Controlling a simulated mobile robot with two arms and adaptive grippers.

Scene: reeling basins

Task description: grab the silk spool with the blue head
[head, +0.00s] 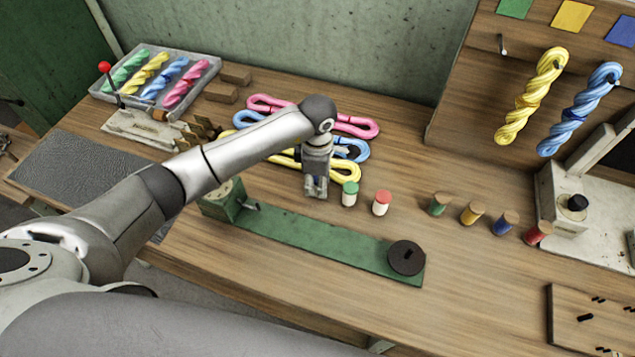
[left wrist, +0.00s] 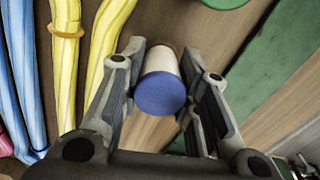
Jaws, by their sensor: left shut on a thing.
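The silk spool with the blue head (left wrist: 160,94) shows in the left wrist view, with a white body behind the blue end. It sits between the two fingers of my left gripper (head: 316,190), which are shut on it. In the head view the gripper points down at the middle of the table and mostly hides this spool. A white spool with a green head (head: 350,194) stands upright just right of the gripper. A white spool with a red head (head: 382,203) stands further right. My right gripper is not in view.
Yellow, blue and pink skeins (head: 355,125) lie behind the gripper. A green board (head: 310,242) with a dark disc lies in front. Several coloured wooden-topped spools (head: 472,212) stand to the right. A tray of twisted skeins (head: 102,90) is at the back left.

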